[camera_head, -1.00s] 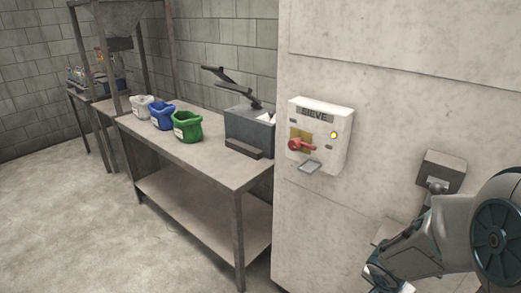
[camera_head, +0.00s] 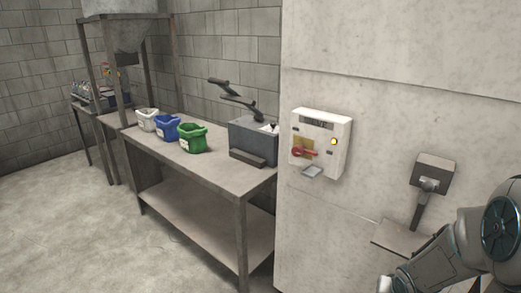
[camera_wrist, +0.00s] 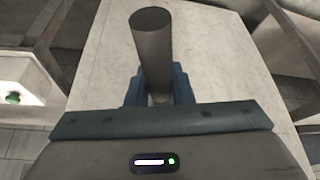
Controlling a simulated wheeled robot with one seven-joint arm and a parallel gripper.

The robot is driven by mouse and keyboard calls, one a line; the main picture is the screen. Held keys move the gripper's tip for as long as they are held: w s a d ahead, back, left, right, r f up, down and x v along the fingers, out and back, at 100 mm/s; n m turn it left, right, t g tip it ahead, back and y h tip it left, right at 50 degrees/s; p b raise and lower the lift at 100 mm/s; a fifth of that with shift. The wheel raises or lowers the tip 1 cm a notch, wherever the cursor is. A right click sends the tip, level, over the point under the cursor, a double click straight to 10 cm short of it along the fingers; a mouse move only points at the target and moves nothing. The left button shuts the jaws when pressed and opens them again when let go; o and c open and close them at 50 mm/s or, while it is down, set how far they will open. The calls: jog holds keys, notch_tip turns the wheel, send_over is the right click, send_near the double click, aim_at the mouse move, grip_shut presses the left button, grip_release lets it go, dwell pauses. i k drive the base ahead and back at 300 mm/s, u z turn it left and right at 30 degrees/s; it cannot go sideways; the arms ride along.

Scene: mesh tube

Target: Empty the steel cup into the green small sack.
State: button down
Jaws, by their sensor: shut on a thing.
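In the wrist view my gripper (camera_wrist: 158,88) is shut on a plain grey cylinder, which looks like the steel cup (camera_wrist: 154,55). The cylinder stands out between the two blue-grey fingers, with a dark oval end; its contents cannot be made out. The green small sack (camera_head: 192,139) stands upright with its top open on the bench in the head view, the rightmost of three sacks. In the head view my arm is at the lower right, well apart from the sack, and the gripper's fingers and the cup do not show there.
A blue sack (camera_head: 165,129) and a white sack (camera_head: 147,120) stand left of the green one on the steel bench (camera_head: 222,177). A grey box with a black lever (camera_head: 252,138) stands right of it. A sieve control box (camera_head: 320,143) juts from the pale wall. Floor left is clear.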

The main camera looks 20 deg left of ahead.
aim_at(192, 139)
jog(key=u, duration=0.15)
jog(key=k, duration=0.45)
jog(key=u, duration=0.6)
jog(key=k, duration=0.85)
jog(key=u, duration=1)
jog(key=i, duration=1.15)
jog(key=u, duration=0.6)
jog(key=i, duration=1.55)
jog(key=z, duration=0.2)
jog(key=i, duration=0.75)
jog(key=z, duration=0.7)
jog(key=i, duration=0.45)
jog(key=z, duration=0.5)
